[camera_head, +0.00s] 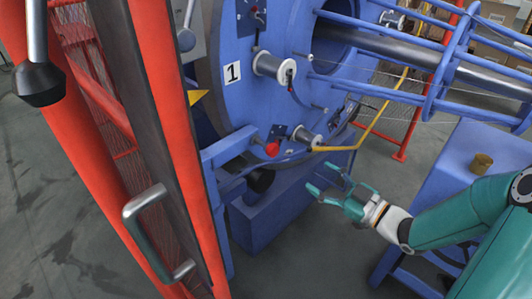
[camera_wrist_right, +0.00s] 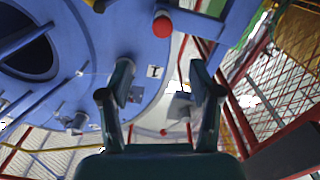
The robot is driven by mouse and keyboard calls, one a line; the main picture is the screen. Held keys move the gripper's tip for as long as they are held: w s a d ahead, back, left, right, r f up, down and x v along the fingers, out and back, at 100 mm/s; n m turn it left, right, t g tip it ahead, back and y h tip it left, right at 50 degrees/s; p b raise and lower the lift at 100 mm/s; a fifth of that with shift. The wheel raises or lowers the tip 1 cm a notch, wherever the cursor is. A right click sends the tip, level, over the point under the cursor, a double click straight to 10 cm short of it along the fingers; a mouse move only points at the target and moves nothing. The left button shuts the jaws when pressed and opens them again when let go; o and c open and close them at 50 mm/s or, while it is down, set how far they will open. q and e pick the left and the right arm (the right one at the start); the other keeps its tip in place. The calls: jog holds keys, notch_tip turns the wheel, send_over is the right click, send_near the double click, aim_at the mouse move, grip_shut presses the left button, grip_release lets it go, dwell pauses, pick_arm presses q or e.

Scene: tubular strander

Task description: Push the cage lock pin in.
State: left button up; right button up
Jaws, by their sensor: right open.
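The cage lock pin appears to be the part with the red knob (camera_head: 272,149) at the lower edge of the blue cage disc (camera_head: 237,100). The red knob also shows at the top middle of the right wrist view (camera_wrist_right: 162,26), standing out from a blue bracket. How deep the pin sits cannot be told. My right gripper (camera_head: 320,178) is open and empty, to the right of and below the knob, apart from it. In the right wrist view its two fingers (camera_wrist_right: 160,82) are spread, with the knob beyond them. My left gripper is not in view.
A red guard frame (camera_head: 165,110) with a metal handle (camera_head: 150,215) stands at left. A yellow bar (camera_head: 385,110) runs close to the right of the knob. Wire spools (camera_head: 270,65) stick out from the disc. A blue box (camera_head: 465,150) stands at right.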

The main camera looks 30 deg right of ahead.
aim_at(276, 152)
jog(key=x, duration=1.6)
jog(key=shift+w+a, duration=0.15)
jog(key=shift+a, duration=0.15)
grip_shut()
